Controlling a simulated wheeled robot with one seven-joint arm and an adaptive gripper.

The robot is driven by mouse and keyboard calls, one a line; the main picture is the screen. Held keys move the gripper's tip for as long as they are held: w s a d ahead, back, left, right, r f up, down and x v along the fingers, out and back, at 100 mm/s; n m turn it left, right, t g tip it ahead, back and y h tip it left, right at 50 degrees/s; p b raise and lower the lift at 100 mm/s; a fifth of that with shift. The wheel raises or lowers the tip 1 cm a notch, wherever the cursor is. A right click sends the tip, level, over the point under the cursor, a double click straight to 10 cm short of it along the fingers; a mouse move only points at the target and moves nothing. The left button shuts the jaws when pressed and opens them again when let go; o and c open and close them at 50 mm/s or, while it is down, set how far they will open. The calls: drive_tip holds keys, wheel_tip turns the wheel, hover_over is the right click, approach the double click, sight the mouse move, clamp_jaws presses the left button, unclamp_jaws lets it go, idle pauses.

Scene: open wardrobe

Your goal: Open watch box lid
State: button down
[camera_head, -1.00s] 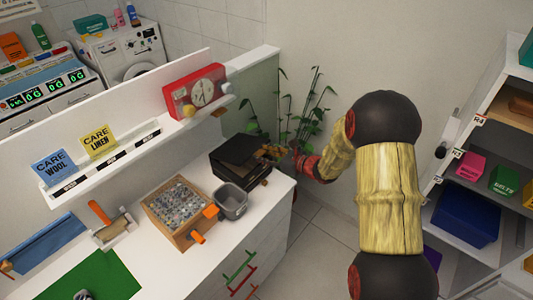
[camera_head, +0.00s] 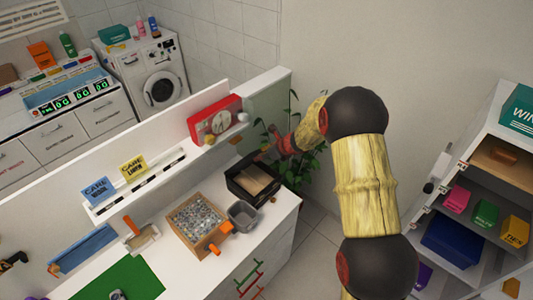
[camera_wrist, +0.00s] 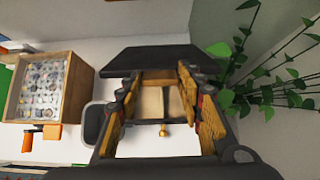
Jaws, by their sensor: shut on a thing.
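The black watch box (camera_head: 240,190) sits at the right end of the white counter. Its lid is raised in the head view, and a beige inside shows. In the wrist view the dark lid (camera_wrist: 155,60) spans the top middle, with the beige inside (camera_wrist: 152,103) and a small gold knob (camera_wrist: 163,131) below it. My gripper (camera_head: 266,152) is at the box's far right side, small and partly hidden in the head view. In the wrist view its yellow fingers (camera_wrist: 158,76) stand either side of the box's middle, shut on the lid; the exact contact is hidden.
A grey bin (camera_head: 243,215) and a wooden tray of watch-like items (camera_head: 197,220) stand just left of the box. A red clock (camera_head: 214,118) sits on the ledge behind. A plant (camera_head: 307,160) grows close to my gripper. Shelves (camera_head: 470,210) stand at right.

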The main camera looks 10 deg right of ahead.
drive_tip(key=shift+w+a+r+p, duration=0.35)
drive_tip(key=shift+w+r+p, duration=0.15)
drive_tip(key=shift+r+p, duration=0.15)
drive_tip(key=shift+w+a+r+p, duration=0.35)
drive_tip(key=shift+w+r+p, duration=0.15)
drive_tip(key=shift+p, duration=0.1)
drive_tip(key=shift+w+a+r+p, duration=0.4)
drive_tip(key=shift+w+a+p, duration=0.1)
drive_tip(key=shift+w, duration=0.15)
drive_tip(key=shift+w+a+r+p, duration=0.4)
drive_tip(key=shift+w+p, duration=0.1)
drive_tip(key=shift+w, duration=0.15)
drive_tip(key=c, duration=1.2)
unclamp_jaws()
drive_tip(key=shift+f, duration=0.15)
drive_tip(key=shift+o, duration=0.2)
drive_tip(key=shift+s+d, duration=0.1)
drive_tip(key=shift+s, duration=0.05)
drive_tip(key=v, duration=1.1)
drive_tip(key=shift+s+d+r, duration=0.15)
drive_tip(key=shift+s+r, duration=0.05)
drive_tip(key=shift+r, duration=0.1)
